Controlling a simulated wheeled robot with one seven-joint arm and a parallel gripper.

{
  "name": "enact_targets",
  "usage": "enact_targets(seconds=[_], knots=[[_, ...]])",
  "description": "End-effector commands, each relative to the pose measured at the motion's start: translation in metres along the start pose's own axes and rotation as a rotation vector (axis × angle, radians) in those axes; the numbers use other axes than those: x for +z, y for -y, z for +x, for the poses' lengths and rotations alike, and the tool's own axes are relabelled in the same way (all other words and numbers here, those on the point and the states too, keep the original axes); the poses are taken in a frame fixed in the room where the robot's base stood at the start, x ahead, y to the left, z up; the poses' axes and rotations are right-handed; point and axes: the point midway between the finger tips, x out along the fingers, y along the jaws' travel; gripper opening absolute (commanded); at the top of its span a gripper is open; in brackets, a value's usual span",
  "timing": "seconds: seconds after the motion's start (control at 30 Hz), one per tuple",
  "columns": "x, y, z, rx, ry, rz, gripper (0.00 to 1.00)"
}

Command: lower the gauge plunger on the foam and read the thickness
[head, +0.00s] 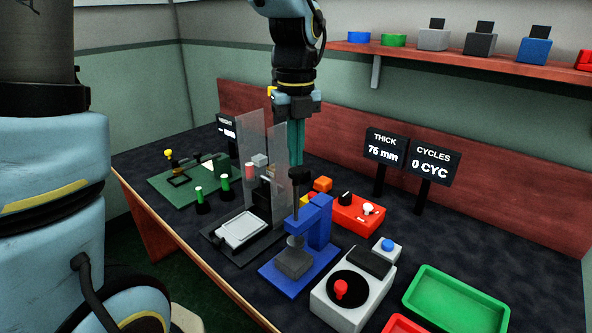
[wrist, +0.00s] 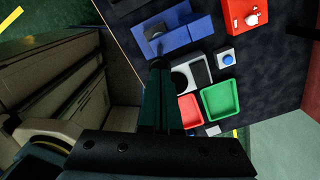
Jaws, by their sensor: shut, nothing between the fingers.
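The blue gauge stand (head: 318,222) stands upright on its blue base in the middle of the table. The grey foam block (head: 294,262) sits on that base, under the plunger's foot. The plunger's black knob (head: 299,175) tops the shaft. My gripper (head: 296,160) points down with its teal fingers shut and empty, its tips close to the knob. In the wrist view the shut fingers (wrist: 160,95) reach toward the dark knob (wrist: 159,64); I cannot tell whether they touch. The THICK display (head: 385,149) appears to read 76 mm.
A clear-panelled fixture (head: 251,160) stands close left of my gripper. A red control box (head: 357,213) and a white machine with a black disc (head: 350,290) lie to the right. The CYCLES display (head: 431,164) reads 0 CYC. A green tray (head: 460,305) is at the right front.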

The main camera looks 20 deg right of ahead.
Motion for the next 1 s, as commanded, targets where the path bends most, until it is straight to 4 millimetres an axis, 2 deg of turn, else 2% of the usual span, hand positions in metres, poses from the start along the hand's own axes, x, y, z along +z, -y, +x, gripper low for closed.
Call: enact_targets(seconds=[1.0], knots=[[0.0,0.0,0.03,0.0,-0.001,0.0,0.0]])
